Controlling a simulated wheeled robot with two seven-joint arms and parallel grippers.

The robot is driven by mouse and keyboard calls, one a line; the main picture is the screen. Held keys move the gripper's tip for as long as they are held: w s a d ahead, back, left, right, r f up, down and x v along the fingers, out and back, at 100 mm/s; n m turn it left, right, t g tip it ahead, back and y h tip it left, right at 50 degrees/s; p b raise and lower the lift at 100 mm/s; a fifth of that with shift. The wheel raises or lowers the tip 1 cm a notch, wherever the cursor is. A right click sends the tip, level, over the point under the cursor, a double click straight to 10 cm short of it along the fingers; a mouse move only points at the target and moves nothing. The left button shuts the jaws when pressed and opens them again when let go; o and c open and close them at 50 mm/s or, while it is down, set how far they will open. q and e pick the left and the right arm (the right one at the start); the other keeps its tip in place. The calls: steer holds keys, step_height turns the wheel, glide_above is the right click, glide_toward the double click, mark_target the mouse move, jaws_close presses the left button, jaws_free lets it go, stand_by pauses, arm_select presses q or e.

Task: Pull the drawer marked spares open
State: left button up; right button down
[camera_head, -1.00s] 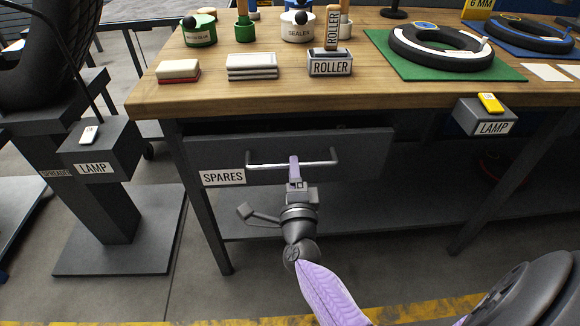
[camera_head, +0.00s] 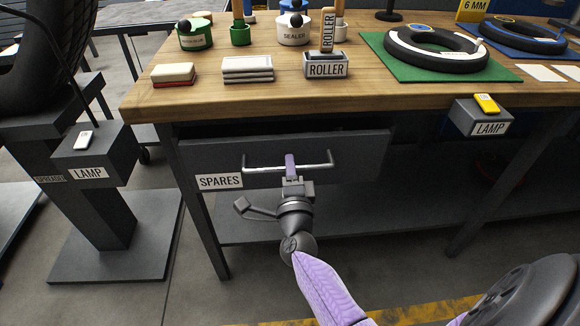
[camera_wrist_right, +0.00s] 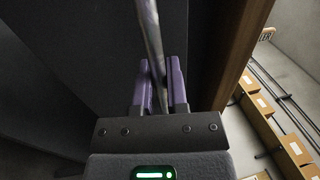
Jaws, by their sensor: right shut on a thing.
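The grey drawer (camera_head: 352,157) marked SPARES sits under the front edge of the wooden bench. Its white label (camera_head: 220,182) is at the left of its front. A metal bar handle (camera_head: 316,165) runs across the front. My right gripper (camera_head: 290,164) is shut on the handle near its middle. In the right wrist view, the purple fingers of my right gripper (camera_wrist_right: 160,84) lie on either side of the handle bar (camera_wrist_right: 151,35). A dark strip shows between drawer front and bench top; how far the drawer stands out is hard to tell. My left gripper is out of view.
The wooden bench top (camera_head: 420,98) overhangs the drawer and carries a roller block (camera_head: 326,66), pots and a tyre (camera_head: 435,48) on a green mat. A grey lamp box (camera_head: 480,120) hangs at the right; another lamp stand (camera_head: 95,160) is at the left. A lower shelf (camera_head: 370,208) lies below.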

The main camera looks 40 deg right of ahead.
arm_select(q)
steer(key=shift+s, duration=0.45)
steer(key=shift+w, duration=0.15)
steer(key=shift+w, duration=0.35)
arm_select(e)
steer(key=shift+a, duration=0.1)
